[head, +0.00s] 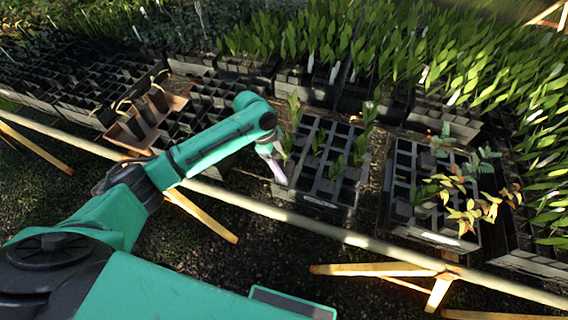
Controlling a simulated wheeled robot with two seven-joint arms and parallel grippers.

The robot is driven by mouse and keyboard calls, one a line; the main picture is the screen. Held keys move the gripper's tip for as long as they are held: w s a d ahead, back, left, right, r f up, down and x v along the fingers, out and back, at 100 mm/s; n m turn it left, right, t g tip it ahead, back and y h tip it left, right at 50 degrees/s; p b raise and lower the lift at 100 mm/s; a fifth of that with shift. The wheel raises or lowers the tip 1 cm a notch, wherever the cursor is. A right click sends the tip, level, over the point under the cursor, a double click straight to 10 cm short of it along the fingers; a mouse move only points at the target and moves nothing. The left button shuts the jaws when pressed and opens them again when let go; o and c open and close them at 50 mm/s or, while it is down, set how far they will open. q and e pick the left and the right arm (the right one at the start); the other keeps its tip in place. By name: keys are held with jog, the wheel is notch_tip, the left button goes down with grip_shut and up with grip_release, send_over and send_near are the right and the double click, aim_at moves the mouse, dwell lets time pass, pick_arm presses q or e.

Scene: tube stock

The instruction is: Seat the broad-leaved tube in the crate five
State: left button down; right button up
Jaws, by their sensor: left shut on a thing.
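My left gripper (277,168) is at the left edge of the middle front crate (318,198), pointing down. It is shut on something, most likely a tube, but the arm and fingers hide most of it. Broad green leaves (288,143) show right beside the fingers; I cannot tell whether they belong to the held tube. The middle crate is a dark grid with several broad-leaved plants and many empty cells. I cannot read a number on any crate. My right gripper is not in view.
Right of it, another crate (450,241) holds blue-green and yellow-red plants. A brown tray (139,141) with a few dark pots lies left. Full crates of tall green plants (400,45) stand behind. A pale rail (300,220) runs along the bench front.

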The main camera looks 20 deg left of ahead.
pick_arm(q)
jog(key=shift+f+b, duration=0.65)
jog(key=shift+f, duration=0.65)
jog(key=shift+f, duration=0.25)
jog(key=shift+c, duration=0.2)
grip_release()
jog(key=b+v, duration=0.1)
jog(key=v, duration=1.3)
jog(key=shift+r+b, duration=0.3)
